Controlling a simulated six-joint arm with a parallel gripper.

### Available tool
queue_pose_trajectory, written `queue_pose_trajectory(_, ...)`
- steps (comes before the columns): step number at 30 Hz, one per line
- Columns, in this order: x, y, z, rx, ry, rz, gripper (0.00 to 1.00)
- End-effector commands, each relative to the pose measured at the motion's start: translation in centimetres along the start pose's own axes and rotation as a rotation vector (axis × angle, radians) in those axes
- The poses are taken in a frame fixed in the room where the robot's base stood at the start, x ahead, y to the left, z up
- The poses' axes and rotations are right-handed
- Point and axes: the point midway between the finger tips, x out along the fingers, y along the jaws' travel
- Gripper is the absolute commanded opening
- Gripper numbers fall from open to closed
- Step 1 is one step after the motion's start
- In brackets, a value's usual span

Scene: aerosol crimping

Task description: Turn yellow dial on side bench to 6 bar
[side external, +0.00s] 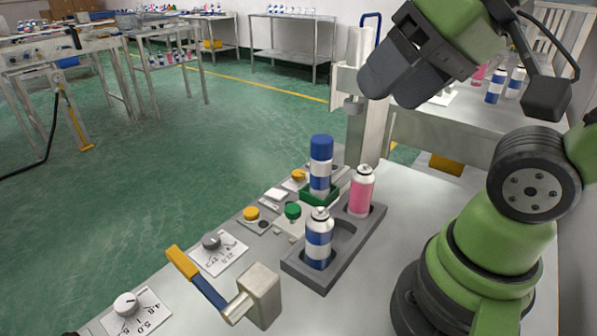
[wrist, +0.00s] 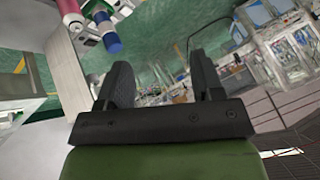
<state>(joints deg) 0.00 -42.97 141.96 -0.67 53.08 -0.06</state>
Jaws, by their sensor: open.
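Two yellow round knobs show on the bench in the side external view: a nearer yellow knob (side external: 251,213) and a farther yellow knob (side external: 299,175). Both are small, and I cannot read a scale or setting on either. My gripper (side external: 388,88) is raised high above the back of the bench, well clear of both knobs. In the wrist view my gripper (wrist: 163,75) has its two dark fingers spread apart with nothing between them. No yellow knob can be made out in the wrist view.
A grey tray (side external: 298,272) holds a blue-white can (side external: 319,240) and a pink can (side external: 361,190). A blue-capped can (side external: 321,165) stands in a green holder. A grey dial (side external: 211,241), white dial (side external: 125,302), green knob (side external: 292,210) and yellow-handled lever (side external: 182,262) line the bench.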

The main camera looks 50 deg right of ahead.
Motion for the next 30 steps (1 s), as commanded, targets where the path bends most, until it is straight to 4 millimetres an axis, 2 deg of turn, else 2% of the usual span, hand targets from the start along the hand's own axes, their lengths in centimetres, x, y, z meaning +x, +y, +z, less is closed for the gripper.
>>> queue_pose_trajectory(7,-4.0,-1.8,-2.5,-0.001,0.008,-0.002,0.61)
queue_pose_trajectory(15,-3.9,-2.1,-9.2,-0.540,-0.110,0.144,0.61)
queue_pose_trajectory(20,-2.9,-1.8,-14.3,-0.922,-0.237,0.225,0.61)
queue_pose_trajectory(24,-1.0,-1.0,-18.9,-1.272,-0.394,0.266,0.61)
queue_pose_trajectory(27,0.8,-0.1,-21.6,-1.497,-0.519,0.267,0.61)
queue_pose_trajectory(30,2.4,0.7,-23.4,-1.671,-0.626,0.248,0.61)
